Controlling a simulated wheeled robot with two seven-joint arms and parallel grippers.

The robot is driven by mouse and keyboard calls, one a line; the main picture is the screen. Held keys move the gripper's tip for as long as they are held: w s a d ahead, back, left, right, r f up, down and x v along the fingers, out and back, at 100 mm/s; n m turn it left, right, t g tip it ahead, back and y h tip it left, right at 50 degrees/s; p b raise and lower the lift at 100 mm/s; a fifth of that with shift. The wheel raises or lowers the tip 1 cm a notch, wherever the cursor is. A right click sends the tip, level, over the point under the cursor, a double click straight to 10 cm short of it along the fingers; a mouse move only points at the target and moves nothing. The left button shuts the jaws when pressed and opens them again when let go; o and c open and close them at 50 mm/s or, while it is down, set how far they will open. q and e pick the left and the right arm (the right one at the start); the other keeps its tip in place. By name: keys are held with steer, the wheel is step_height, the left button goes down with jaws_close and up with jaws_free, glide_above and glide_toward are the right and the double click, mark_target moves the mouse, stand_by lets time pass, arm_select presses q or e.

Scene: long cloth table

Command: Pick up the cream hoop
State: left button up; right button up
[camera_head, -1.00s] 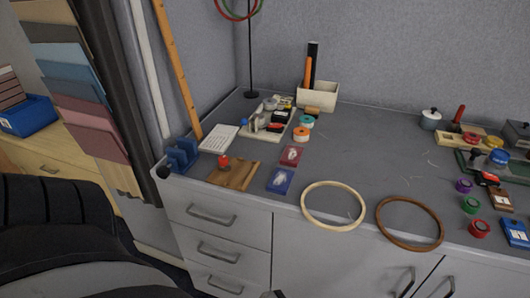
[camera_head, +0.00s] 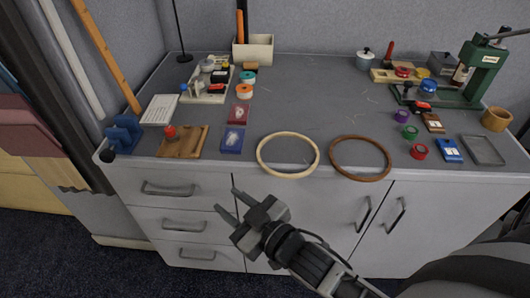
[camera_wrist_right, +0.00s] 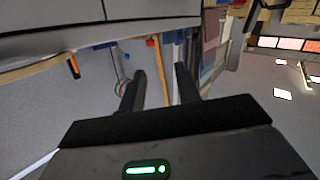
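The cream hoop (camera_head: 262,165) lies flat near the table's front edge in the head view, left of a brown hoop (camera_head: 334,165). My right gripper (camera_head: 226,202) is in front of the table, below and left of the cream hoop in the picture. It is apart from the hoop. Its two fingers are spread with nothing between them. The right wrist view shows the same open fingers (camera_wrist_right: 160,88) pointing into the room, with no cream hoop recognizable there. My left gripper is not in view.
A blue card box (camera_head: 232,140) and a wooden board (camera_head: 183,142) lie left of the hoops. Coloured spools, including a red one (camera_head: 418,151), and a green press (camera_head: 480,75) stand at the right. The tabletop behind the hoops is mostly clear.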

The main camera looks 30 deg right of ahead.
steer(key=w+a+r+n+t+y, duration=0.2)
steer(key=w+a+r+n+y, duration=0.25)
steer(key=r, duration=0.35)
steer(key=a+r+n+g+y, duration=0.3)
steer(key=r+n+y, duration=0.2)
steer(key=n+y, duration=0.25)
steer(key=n+g+h, duration=1.5)
steer(key=n+h, duration=0.1)
steer(key=h, duration=0.1)
glide_above(262, 159)
step_height(262, 159, down, 7)
steer(key=shift+s+d+f+b, duration=0.1)
steer(key=shift+b, duration=0.25)
steer(key=shift+f+p, duration=0.35)
steer(key=shift+f, duration=2.5)
